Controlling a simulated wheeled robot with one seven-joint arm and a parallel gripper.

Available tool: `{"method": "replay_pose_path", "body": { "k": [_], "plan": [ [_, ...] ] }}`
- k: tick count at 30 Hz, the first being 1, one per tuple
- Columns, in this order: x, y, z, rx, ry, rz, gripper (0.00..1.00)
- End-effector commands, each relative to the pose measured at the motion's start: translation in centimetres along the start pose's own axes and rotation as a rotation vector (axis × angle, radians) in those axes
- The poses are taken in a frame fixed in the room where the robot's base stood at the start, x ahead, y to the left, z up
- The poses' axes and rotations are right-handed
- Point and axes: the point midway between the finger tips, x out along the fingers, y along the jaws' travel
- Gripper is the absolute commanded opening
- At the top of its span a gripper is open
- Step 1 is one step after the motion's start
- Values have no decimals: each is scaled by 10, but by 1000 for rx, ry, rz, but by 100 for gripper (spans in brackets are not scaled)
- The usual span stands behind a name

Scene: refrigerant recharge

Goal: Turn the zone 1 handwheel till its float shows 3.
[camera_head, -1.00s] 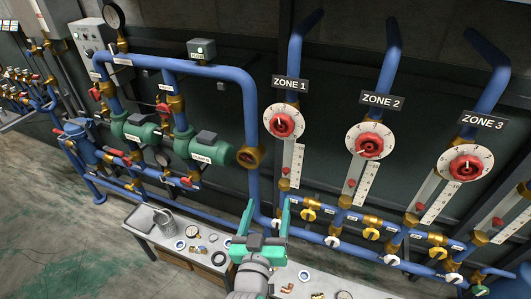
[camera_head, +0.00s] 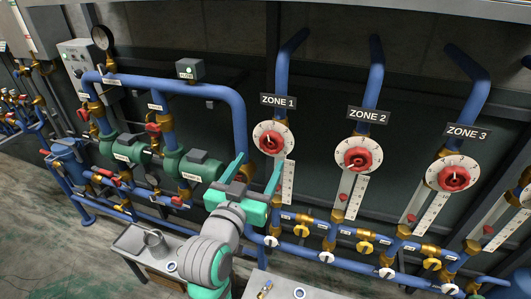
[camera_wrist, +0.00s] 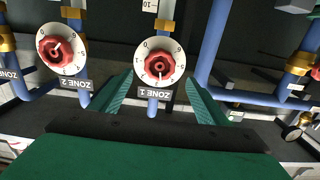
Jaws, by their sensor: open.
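The zone 1 handwheel (camera_head: 271,140) is a red knob on a white numbered dial below the ZONE 1 sign. It also shows in the wrist view (camera_wrist: 157,68), upside down, between my fingers and beyond their tips. My gripper (camera_head: 259,167) is open and empty, with green fingers spread, just below the zone 1 dial in the head view. I see no contact with the wheel. The white zone 1 float scale (camera_head: 288,185) stands below the dial, partly behind my right finger. Its float cannot be made out, so its reading is not clear.
The zone 2 handwheel (camera_head: 358,155) and zone 3 handwheel (camera_head: 454,178) stand to the right on like dials. A thick blue pipe (camera_head: 240,112) drops just left of zone 1. Yellow-handled valves (camera_head: 304,231) lie below. A bench (camera_head: 128,241) stands at lower left.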

Motion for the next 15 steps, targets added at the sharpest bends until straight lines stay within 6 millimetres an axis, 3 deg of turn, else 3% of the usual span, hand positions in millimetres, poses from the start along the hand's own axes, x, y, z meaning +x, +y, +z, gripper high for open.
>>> {"method": "replay_pose_path", "body": {
  "k": [15],
  "plan": [
    [54,1,0,-1,-1,2,69]
  ]
}}
